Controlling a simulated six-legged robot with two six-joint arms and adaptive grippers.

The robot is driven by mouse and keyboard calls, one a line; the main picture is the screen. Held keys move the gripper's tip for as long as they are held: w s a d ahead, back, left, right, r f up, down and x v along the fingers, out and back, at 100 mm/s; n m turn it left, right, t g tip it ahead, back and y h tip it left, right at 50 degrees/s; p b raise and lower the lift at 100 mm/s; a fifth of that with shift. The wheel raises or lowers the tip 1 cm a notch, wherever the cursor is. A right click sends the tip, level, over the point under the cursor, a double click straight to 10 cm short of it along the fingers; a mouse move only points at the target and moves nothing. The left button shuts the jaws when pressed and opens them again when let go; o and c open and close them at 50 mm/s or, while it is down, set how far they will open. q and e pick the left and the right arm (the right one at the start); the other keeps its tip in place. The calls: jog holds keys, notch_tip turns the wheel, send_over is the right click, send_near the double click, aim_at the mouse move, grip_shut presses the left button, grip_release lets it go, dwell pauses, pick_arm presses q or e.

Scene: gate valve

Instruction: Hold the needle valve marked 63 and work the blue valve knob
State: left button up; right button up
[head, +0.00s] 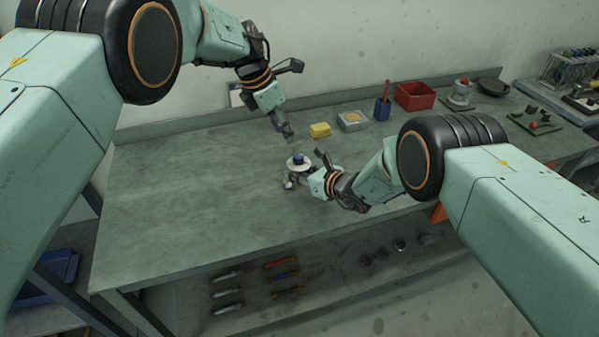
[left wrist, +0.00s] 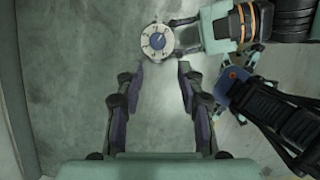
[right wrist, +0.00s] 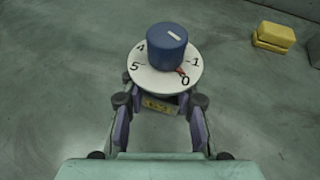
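The needle valve has a round white dial (right wrist: 155,80) with marks 4, 5, 1 and 0, a blue knob (right wrist: 170,46) and a yellow label (right wrist: 158,103) too small to read. A small red pointer sits near the 0. In the head view the valve (head: 298,162) stands on the bench. My right gripper (right wrist: 160,112) has its fingers on both sides of the body below the dial; firm contact is hidden. My left gripper (head: 287,130) is above and left of the knob, open and empty; in the left wrist view (left wrist: 160,70) the blue knob (left wrist: 158,41) lies beyond its fingertips.
A yellow block (head: 320,130), a grey box (head: 353,121), a blue cup (head: 382,109) and a red bin (head: 415,96) stand along the bench's back. The bench (head: 190,200) is clear to the left. Several tools lie on a shelf below.

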jog(key=shift+a+f, duration=0.1)
jog(key=shift+a, duration=0.15)
jog(key=c, duration=0.4)
pick_arm(q)
jog(key=shift+a, duration=0.15)
pick_arm(e)
jog(key=shift+d, duration=0.1)
grip_shut()
jog(key=shift+d, duration=0.1)
jog(key=shift+s, duration=0.1)
